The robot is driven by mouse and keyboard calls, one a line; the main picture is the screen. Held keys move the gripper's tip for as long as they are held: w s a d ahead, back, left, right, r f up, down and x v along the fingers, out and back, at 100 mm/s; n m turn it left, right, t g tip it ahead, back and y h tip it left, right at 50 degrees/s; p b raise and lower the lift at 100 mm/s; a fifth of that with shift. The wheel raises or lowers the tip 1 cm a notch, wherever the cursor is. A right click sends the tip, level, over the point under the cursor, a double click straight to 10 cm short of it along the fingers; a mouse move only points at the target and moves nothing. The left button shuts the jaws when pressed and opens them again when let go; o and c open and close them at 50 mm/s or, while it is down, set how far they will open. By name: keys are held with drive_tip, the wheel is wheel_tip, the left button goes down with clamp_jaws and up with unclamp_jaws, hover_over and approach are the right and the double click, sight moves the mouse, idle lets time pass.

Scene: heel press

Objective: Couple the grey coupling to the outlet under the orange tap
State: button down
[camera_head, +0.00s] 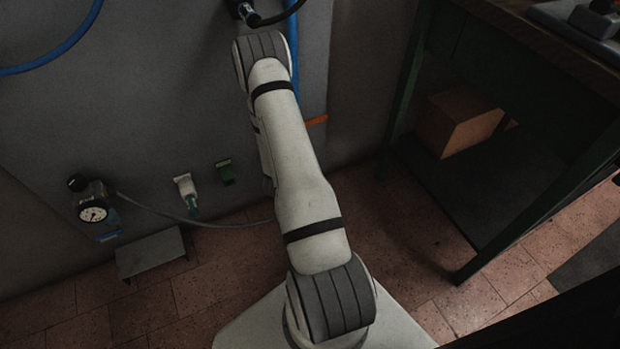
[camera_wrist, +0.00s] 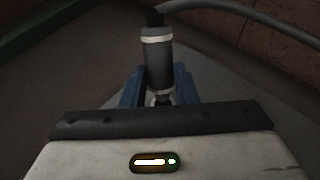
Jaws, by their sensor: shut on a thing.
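In the wrist view my gripper (camera_wrist: 160,92) is shut on the grey coupling (camera_wrist: 158,60), with a blue jaw on each side. The coupling is a grey cylinder with a pale band, and a grey hose (camera_wrist: 235,10) runs from its far end to the right. A small orange piece (camera_head: 316,120), perhaps the handle of the orange tap, shows just right of my arm by the wall. The outlet is not visible in either view.
A gauge (camera_head: 93,212) sits low on the grey wall panel, and a hose (camera_head: 190,220) runs from it behind my arm. White (camera_head: 187,192) and green (camera_head: 225,172) fittings are near it. A green-legged bench (camera_head: 540,205) with a box (camera_head: 460,120) stands right.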

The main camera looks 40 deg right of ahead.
drive_tip(key=w+d, duration=0.1)
drive_tip(key=w, duration=0.5)
drive_tip(key=shift+d+r, duration=0.15)
drive_tip(key=shift+d, duration=0.1)
drive_tip(key=shift+w+r, duration=0.1)
drive_tip(key=shift+w, duration=0.05)
idle(0.6)
drive_tip(key=shift+r+p, duration=0.1)
drive_tip(key=shift+p, duration=0.35)
drive_tip(key=shift+s+f+m+g+p, duration=0.25)
drive_tip(key=shift+g+p, duration=0.45)
drive_tip(key=shift+p, duration=0.35)
drive_tip(key=shift+s+m+g+p, duration=0.1)
drive_tip(key=shift+m+g+p, duration=0.25)
drive_tip(key=shift+g+p, duration=0.55)
drive_tip(key=shift+d+m+g+y+p, duration=0.1)
drive_tip(key=shift+m+g+y+p, duration=0.2)
drive_tip(key=shift+g+p, duration=0.6)
drive_tip(key=shift+f+p, duration=0.1)
drive_tip(key=shift+p, duration=0.45)
